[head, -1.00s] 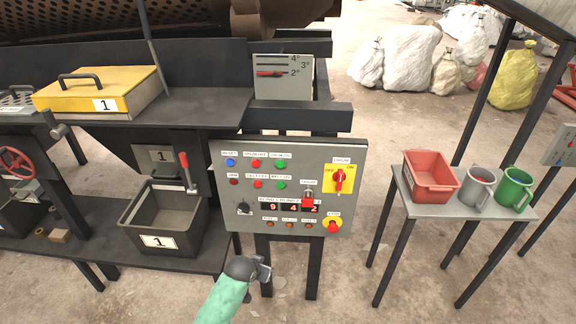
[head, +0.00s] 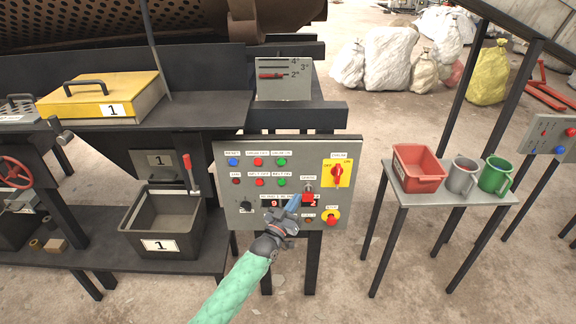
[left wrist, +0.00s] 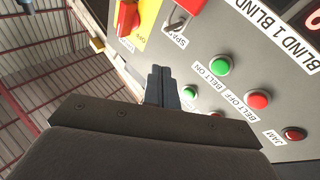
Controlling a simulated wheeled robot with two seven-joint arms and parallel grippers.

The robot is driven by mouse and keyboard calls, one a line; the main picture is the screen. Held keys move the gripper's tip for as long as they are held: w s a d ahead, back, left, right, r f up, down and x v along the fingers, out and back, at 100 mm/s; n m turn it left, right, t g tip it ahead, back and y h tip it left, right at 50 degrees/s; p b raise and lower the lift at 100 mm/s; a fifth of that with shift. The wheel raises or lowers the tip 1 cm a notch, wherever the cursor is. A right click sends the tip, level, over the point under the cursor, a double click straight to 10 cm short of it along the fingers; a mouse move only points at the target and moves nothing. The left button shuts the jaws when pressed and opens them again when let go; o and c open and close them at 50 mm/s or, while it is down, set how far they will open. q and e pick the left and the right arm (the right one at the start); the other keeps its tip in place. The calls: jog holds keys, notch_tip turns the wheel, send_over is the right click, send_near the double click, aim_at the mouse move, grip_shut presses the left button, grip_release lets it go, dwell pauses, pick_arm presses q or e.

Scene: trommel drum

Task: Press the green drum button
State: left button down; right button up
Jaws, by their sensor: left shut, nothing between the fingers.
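The grey control panel (head: 230,190) stands upright at the centre of the head view. The green drum button (head: 282,161) is at the right of its upper button row, above a green belt button (head: 281,182). My left gripper (head: 293,203) is shut and empty, in front of the lower panel, below both green buttons; contact cannot be told. In the left wrist view, its closed fingers (left wrist: 163,86) point towards the panel. There the belt-on button (left wrist: 220,66) is clear, and the drum button (left wrist: 190,92) shows just right of the fingers. My right gripper is out of view.
Red buttons (head: 258,161) sit left of the green ones. A red-yellow rotary switch (head: 337,174), a keyed spare switch (head: 308,193) and a red-yellow stop button (head: 331,215) are to the right. A grey bin (head: 160,246) stands left; a small table (head: 405,197) with containers stands right.

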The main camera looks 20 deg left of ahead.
aim_at(281, 162)
pick_arm(q)
jog(key=s+a+r+n+t+y, duration=0.4)
jog(key=r+t, duration=0.2)
jog(key=r, duration=0.1)
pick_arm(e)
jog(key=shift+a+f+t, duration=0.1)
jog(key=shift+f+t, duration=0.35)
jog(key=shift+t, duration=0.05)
pick_arm(q)
jog(key=shift+w+d, duration=0.1)
jog(key=shift+w, duration=0.05)
